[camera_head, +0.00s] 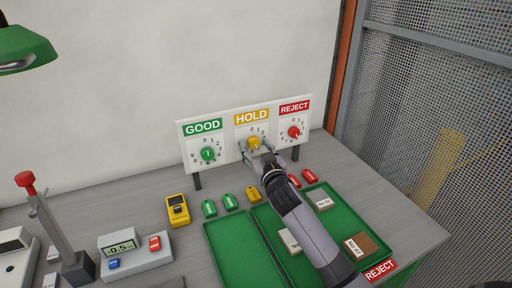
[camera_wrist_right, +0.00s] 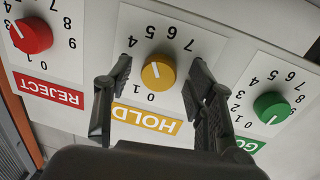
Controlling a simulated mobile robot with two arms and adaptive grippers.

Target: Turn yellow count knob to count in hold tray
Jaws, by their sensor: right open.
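The yellow count knob (camera_head: 254,143) is on the white panel under the HOLD label; it also shows in the right wrist view (camera_wrist_right: 158,72). Its dial digits are partly hidden by my fingers, and I cannot tell its exact reading. My right gripper (camera_wrist_right: 160,76) is open, with one finger on each side of the yellow knob and gaps showing between them. It also shows in the head view (camera_head: 256,155). The middle green tray (camera_head: 270,222) holds a pale labelled board (camera_head: 290,240), and my right arm hides part of this tray. My left gripper is not in view.
The green knob (camera_head: 207,154) and red knob (camera_head: 293,132) flank the yellow one. The left tray (camera_head: 240,255) looks empty; the right tray (camera_head: 338,192) holds two boards. Small tags, a yellow meter (camera_head: 177,210) and a scale (camera_head: 135,250) stand on the bench.

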